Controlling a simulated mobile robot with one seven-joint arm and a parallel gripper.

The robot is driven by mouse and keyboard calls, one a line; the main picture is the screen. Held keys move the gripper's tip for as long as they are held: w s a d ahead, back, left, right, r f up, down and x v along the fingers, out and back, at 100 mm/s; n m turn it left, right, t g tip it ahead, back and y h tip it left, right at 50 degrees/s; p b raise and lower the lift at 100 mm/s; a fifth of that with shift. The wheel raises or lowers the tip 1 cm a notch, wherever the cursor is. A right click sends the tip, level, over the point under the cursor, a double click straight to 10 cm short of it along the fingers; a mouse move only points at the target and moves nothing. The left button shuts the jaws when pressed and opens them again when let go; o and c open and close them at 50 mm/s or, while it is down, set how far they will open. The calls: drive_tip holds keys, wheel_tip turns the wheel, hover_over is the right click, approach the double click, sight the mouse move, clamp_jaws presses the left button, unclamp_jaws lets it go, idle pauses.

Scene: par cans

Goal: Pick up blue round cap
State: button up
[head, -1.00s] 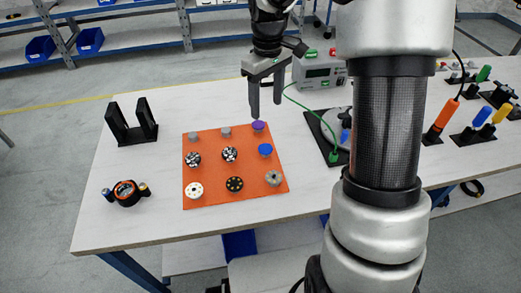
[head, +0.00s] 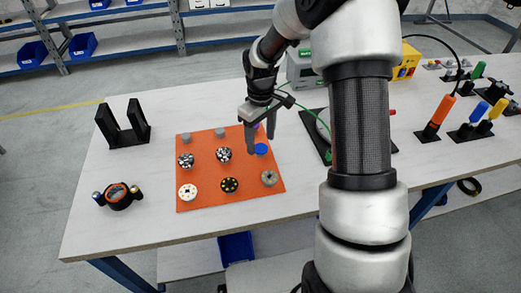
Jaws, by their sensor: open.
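The blue round cap (head: 261,150) sits on the orange mat (head: 233,172), near its right edge. My gripper (head: 260,143) is open and hangs over the far right part of the mat. Its fingertips appear just behind and above the blue cap, one on each side of it in the picture. I cannot tell the exact height gap, and nothing shows between the fingers but the caps behind and below. A purple cap (head: 257,125) behind the blue one is partly hidden by my gripper.
Other caps share the mat: a grey knurled one (head: 269,178), a black one (head: 229,185), a white one (head: 187,191) and several more. A black stand (head: 124,127) is at left, a tape roll (head: 118,196) nearer. A power supply (head: 303,68) stands behind.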

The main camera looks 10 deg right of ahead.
drive_tip(key=shift+f, duration=0.65)
drive_tip(key=shift+f, duration=0.25)
drive_tip(key=c, duration=1.1)
